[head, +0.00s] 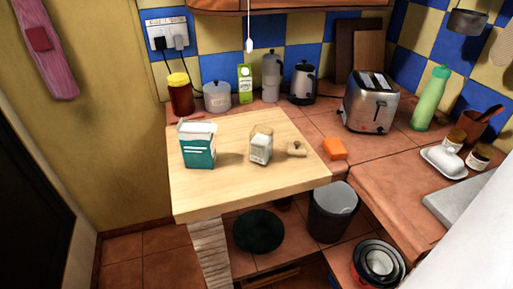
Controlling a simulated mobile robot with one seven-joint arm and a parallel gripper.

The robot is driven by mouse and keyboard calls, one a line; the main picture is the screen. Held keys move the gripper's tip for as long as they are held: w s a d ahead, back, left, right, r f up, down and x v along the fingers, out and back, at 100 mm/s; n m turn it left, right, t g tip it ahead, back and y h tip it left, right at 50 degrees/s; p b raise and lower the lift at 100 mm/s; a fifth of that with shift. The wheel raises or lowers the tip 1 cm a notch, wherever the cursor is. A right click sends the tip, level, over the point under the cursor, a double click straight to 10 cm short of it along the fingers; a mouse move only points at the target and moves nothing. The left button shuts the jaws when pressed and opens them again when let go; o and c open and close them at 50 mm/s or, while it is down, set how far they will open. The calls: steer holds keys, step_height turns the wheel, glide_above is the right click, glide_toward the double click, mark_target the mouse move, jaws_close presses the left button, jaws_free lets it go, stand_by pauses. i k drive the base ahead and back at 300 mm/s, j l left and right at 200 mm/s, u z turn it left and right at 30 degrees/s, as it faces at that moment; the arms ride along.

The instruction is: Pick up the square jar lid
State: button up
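A small, flat beige piece with a knob on top (296,150), which looks like the square jar lid, lies on the light wooden board (215,190) in the head view. It sits near the right side of the board. A square glass jar (261,147) with pale contents stands upright just left of it, slightly apart. My gripper is not in view. A large white shape at the lower right edge appears to be part of my arm.
A teal and white carton (198,146) stands on the board's left. An orange block (334,149) lies right of the lid. A toaster (370,101), a kettle (302,83) and a red jar (180,94) stand behind. The board's front is clear.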

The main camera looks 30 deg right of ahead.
mark_target(297, 149)
steer(key=z, duration=1.25)
steer(key=i+j+z, duration=0.2)
steer(key=j+z, duration=0.15)
steer(key=i+j+z, duration=0.1)
steer(key=j+z, duration=0.25)
steer(key=i+j+z, duration=0.1)
steer(key=j+z, duration=0.2)
steer(key=j, duration=0.1)
